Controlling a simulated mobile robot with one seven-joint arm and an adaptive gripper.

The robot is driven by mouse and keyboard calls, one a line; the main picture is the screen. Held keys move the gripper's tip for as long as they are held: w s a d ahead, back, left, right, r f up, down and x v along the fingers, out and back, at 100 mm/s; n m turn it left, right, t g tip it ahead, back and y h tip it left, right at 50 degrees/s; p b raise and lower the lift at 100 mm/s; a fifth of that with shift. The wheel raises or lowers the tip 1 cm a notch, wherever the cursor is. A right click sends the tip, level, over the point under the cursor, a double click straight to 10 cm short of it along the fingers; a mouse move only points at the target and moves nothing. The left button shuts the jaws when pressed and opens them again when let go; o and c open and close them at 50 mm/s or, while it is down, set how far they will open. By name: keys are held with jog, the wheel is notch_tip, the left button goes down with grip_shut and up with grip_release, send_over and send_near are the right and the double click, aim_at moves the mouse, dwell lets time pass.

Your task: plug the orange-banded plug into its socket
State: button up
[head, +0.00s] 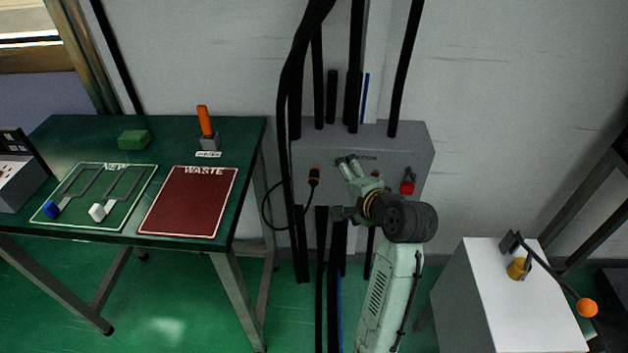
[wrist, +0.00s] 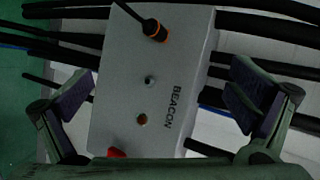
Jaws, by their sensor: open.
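The orange-banded plug (head: 314,177) is black with an orange ring and stands against the front of the grey BEACON box (head: 418,150), a black cable looping from it. In the wrist view the plug (wrist: 155,29) is near the top of the box (wrist: 190,60), its cable running up. I cannot tell whether it is seated in a hole. A dark round hole (wrist: 150,81) and an orange-rimmed socket (wrist: 142,119) show below it, free. My gripper (head: 347,162) is open and empty in front of the box; its fingers (wrist: 160,100) stand wide apart.
A red part (head: 407,183) sits on the box's right side. Thick black cables run above and below the box. A green table (head: 175,128) with NEW and WASTE mats stands left. A white cabinet (head: 485,285) with an orange-balled lever (head: 587,308) stands right.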

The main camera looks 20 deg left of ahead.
jog(key=shift+x, duration=0.85)
jog(key=shift+r, duration=0.1)
